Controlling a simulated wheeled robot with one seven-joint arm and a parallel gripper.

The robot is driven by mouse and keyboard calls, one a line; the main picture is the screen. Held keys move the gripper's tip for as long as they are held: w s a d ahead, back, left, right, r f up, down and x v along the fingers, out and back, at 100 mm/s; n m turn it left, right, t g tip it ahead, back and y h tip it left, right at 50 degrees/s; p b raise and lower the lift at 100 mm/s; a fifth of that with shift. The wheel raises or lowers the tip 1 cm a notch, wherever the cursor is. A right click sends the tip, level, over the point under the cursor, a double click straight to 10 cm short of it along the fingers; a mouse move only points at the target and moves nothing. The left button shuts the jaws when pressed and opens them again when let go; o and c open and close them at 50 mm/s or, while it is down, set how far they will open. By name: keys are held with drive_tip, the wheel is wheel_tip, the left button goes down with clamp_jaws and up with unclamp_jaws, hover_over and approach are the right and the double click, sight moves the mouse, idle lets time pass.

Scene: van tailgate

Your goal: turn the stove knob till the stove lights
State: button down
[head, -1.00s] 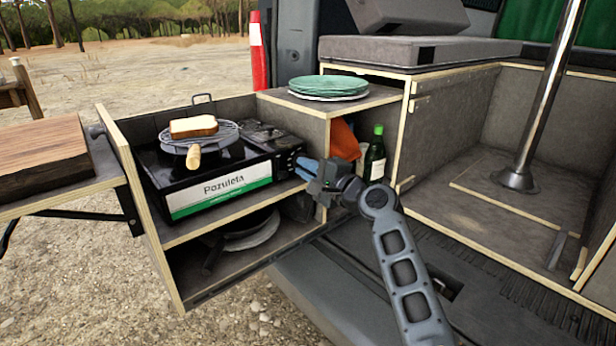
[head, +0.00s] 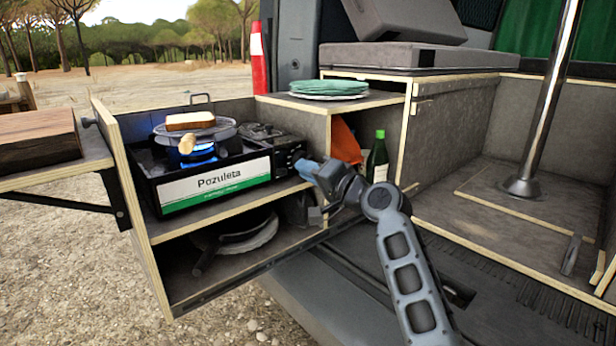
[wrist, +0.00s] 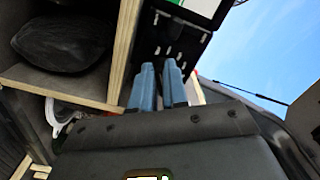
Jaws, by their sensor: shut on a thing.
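The black camping stove (head: 168,192) with the green and white "Pozuleta" label (head: 222,183) sits on the upper shelf of the pull-out box. A blue flame (head: 200,150) burns on its left burner, under a round grill rack (head: 222,131) holding a slice of bread (head: 190,121). My gripper (head: 307,169) is at the stove's right end, its blue fingers shut on the stove knob, which they hide. In the wrist view the two fingers (wrist: 160,72) point at the stove's dark control panel (wrist: 183,40).
A stack of green plates (head: 328,88) stands on the box top behind. A green bottle (head: 377,158) and an orange cloth (head: 345,142) are in the compartment right of my gripper. Dark pans (head: 240,235) lie on the lower shelf. A wooden board (head: 38,138) is at the left.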

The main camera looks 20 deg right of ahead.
drive_tip(key=shift+f, duration=0.2)
idle(0.4)
drive_tip(key=c, duration=1.1)
unclamp_jaws()
drive_tip(key=shift+r, duration=0.1)
drive_tip(key=shift+c, duration=0.2)
drive_tip(key=p+v, duration=0.1)
drive_tip(key=v, duration=0.6)
drive_tip(key=shift+s, duration=0.35)
drive_tip(key=shift+d, duration=0.1)
